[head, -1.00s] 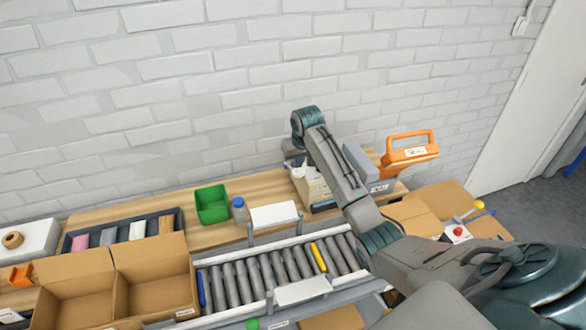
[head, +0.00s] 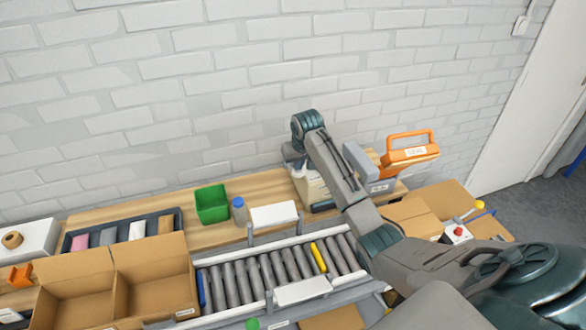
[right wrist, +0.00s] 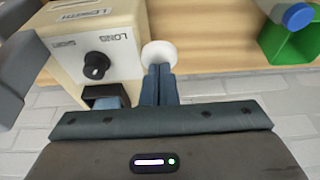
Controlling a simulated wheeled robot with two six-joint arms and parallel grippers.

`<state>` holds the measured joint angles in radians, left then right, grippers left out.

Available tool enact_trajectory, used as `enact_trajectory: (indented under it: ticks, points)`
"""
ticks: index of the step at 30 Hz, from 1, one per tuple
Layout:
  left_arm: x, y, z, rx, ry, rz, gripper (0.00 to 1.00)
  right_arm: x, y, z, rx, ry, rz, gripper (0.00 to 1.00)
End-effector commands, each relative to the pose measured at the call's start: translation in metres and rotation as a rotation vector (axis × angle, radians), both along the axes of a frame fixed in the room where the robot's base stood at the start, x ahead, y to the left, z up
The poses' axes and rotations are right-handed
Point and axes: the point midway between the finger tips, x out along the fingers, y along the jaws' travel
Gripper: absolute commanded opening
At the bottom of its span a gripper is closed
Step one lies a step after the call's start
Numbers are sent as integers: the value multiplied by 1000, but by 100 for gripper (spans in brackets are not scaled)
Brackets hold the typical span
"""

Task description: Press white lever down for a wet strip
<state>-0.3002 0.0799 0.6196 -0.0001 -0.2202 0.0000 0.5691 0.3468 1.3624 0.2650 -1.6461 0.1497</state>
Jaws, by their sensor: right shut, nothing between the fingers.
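The cream tape dispenser (head: 312,186) stands on the wooden bench, partly behind my right arm. In the right wrist view its body (right wrist: 90,45) shows a black knob (right wrist: 96,65) marked SHORT and LONG, and a dark opening with a bluish part inside. The white lever (right wrist: 159,54) shows as a round white end beside the body. My right gripper (right wrist: 158,72) is shut and empty, its fingertips at the lever's white end; they appear to touch it, but contact is not certain. In the head view the fingertips are hard to make out. My left gripper is not in view.
A green bin (head: 212,204), a blue-capped bottle (head: 239,211) and a white box (head: 273,216) stand left of the dispenser. An orange-handled device (head: 408,152) is at right. A roller conveyor (head: 270,270) and an open carton (head: 120,282) are in front.

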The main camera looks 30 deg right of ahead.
Motion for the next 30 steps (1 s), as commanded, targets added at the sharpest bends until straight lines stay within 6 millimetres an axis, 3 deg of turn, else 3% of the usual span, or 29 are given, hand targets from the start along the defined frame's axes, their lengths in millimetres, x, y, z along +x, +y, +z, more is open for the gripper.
enact_trajectory:
  ticks: [30]
  points:
    - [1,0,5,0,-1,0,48,-2,1,-16,0,0,0,0]
